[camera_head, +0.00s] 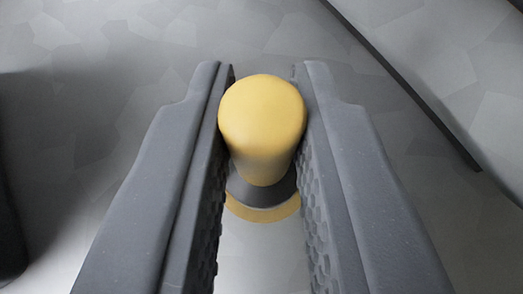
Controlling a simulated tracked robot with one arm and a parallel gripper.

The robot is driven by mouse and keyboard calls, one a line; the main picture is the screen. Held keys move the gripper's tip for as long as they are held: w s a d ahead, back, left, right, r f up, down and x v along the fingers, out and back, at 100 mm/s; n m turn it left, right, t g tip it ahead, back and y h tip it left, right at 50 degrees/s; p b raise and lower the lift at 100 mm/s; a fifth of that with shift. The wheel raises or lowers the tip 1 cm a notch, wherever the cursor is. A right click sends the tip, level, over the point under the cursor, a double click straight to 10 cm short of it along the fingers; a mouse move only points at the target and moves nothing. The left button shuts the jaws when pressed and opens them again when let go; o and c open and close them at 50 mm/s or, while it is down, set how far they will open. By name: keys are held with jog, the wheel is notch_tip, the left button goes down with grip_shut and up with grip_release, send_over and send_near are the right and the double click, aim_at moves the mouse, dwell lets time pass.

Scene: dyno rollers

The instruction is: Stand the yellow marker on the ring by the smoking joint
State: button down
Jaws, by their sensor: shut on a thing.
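The yellow marker (262,125) has a rounded top and a dark grey base (262,191). My gripper (262,100) is shut on it, one finger on each side of its upper part. The marker looks upright, seen from above and behind. A yellow ring (268,214) shows as a curved band just below the dark base. Its far part is hidden behind the marker and the fingers. I cannot tell whether the base touches the ring or floor. No smoke or joint can be made out.
The grey patterned floor (160,45) is clear beyond the fingers. A dark straight strip (405,85) runs diagonally at the upper right. A dark shape or shadow (12,210) lies at the left edge.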

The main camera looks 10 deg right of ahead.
jog(key=shift+f, duration=0.4)
jog(key=shift+f, duration=0.1)
jog(key=c, duration=1.4)
grip_release()
jog(key=shift+o, duration=0.2)
jog(key=shift+s+a+r, duration=0.1)
jog(key=shift+s+r, duration=0.3)
jog(key=shift+s, duration=0.05)
jog(key=p+v, duration=0.1)
jog(key=v, duration=1)
jog(key=shift+f, duration=0.1)
